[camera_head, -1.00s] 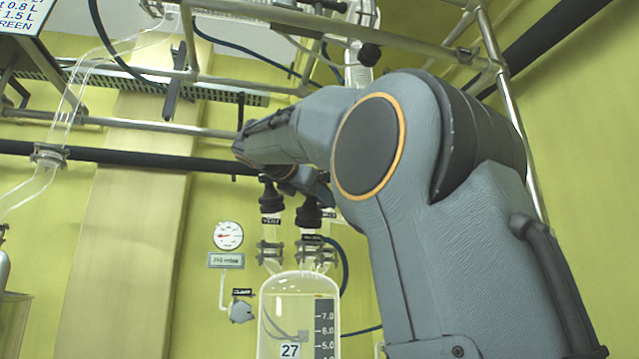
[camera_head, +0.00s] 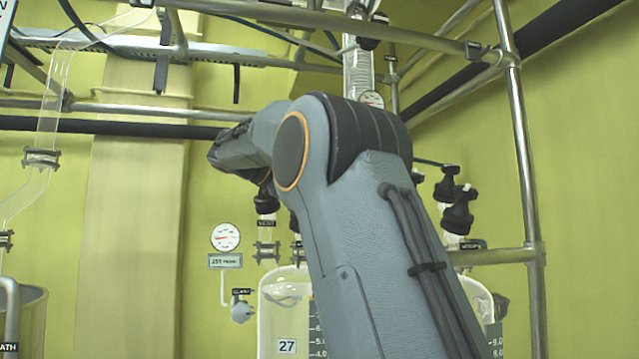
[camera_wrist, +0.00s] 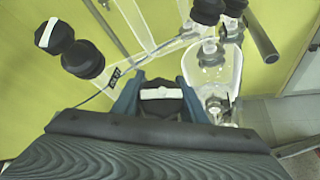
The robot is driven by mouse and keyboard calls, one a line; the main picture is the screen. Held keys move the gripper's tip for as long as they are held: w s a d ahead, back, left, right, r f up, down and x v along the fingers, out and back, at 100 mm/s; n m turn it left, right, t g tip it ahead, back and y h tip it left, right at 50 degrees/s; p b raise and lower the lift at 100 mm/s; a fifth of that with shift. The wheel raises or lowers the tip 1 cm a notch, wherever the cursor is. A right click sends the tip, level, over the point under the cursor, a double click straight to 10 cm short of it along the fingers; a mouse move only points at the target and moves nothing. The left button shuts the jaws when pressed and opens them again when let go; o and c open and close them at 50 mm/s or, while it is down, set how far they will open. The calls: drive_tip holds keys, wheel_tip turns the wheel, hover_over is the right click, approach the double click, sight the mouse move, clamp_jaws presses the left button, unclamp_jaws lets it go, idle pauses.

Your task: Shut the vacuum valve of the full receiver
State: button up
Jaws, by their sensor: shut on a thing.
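In the wrist view, my gripper (camera_wrist: 159,90) is shut, with one dark blue finger on each side of a black valve knob (camera_wrist: 161,106) that carries a white bar. Another black knob (camera_wrist: 82,59) is to its left, and a further one (camera_wrist: 207,10) is at the top right. In the head view, the receiver marked 27 (camera_head: 286,326) stands below the black knob (camera_head: 266,201) labelled as a vent. Its other knob (camera_head: 294,223) is partly behind my arm, and my gripper is hidden there. I cannot tell the liquid levels.
A second glass receiver (camera_head: 472,298) with black knobs (camera_head: 459,214) stands to the right, partly behind my arm. A pressure gauge (camera_head: 225,237) is on the wall at left. Steel frame tubes (camera_head: 522,150) run above and at the right.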

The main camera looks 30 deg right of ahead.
drive_tip(key=m+g+y+p, duration=0.2)
drive_tip(key=p, duration=0.5)
drive_tip(key=s+m+g+y+p, duration=0.1)
drive_tip(key=m+g+p, duration=0.1)
drive_tip(key=p, duration=0.6)
drive_tip(key=a+m+g+y+p, duration=0.1)
drive_tip(key=m+g+y+p, duration=0.1)
drive_tip(key=p, duration=0.5)
drive_tip(key=shift+s+f+m+y+p, duration=0.2)
drive_tip(key=shift+s+m+y+p, duration=0.15)
drive_tip(key=shift+m, duration=0.45)
drive_tip(key=shift+a+f+p, duration=0.1)
drive_tip(key=shift+f+p, duration=0.05)
drive_tip(key=shift+p, duration=0.3)
drive_tip(key=shift+y, duration=0.25)
drive_tip(key=o, duration=1.1)
drive_tip(key=shift+f, duration=0.15)
drive_tip(key=shift+c, duration=0.2)
